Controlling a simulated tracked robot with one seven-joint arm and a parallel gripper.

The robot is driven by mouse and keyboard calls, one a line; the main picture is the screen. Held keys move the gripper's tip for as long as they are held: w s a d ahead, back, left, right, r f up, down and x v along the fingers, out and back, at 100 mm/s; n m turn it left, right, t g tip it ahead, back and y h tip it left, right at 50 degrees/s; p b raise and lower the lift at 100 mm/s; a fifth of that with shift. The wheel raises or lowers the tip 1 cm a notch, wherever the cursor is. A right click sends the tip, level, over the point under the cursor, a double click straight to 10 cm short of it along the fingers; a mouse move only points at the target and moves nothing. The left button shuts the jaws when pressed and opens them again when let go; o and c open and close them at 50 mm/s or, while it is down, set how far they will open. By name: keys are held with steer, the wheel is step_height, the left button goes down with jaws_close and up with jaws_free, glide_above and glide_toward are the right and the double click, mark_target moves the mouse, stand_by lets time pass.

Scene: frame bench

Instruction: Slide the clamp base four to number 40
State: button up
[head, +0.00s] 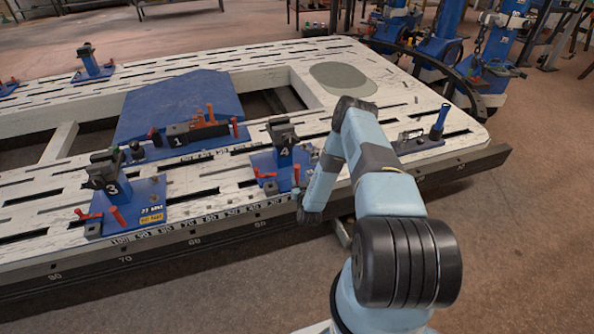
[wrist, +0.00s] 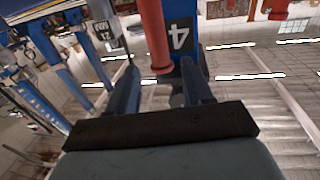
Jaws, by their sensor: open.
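Clamp base four (head: 284,155) is a blue plate with an upright post marked 4 and red handles. It stands on the white bench near its front edge. In the wrist view, its post (wrist: 182,38) rises just beyond my fingers, with the 4 turned on its side. A red handle (wrist: 156,40) hangs close in front of the post, in line with the gap between the fingers. My gripper (wrist: 160,82) is open, its two blue fingers apart. In the head view, my forearm's end is beside the right of base four, with the fingers not clear there.
The dark front rail (head: 228,232) carries numbers; 60 and 50 read left of my arm, which covers part of the rail. Clamp base three (head: 125,200) stands left. A blue plate with block 1 (head: 178,137) lies behind. A blue-handled tool (head: 438,125) stands right.

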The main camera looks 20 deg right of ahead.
mark_target(297, 171)
steer(key=w, duration=0.4)
steer(key=w+d, duration=0.1)
steer(key=w, duration=0.1)
steer(key=shift+w, duration=0.2)
jaws_close()
stand_by(0.4)
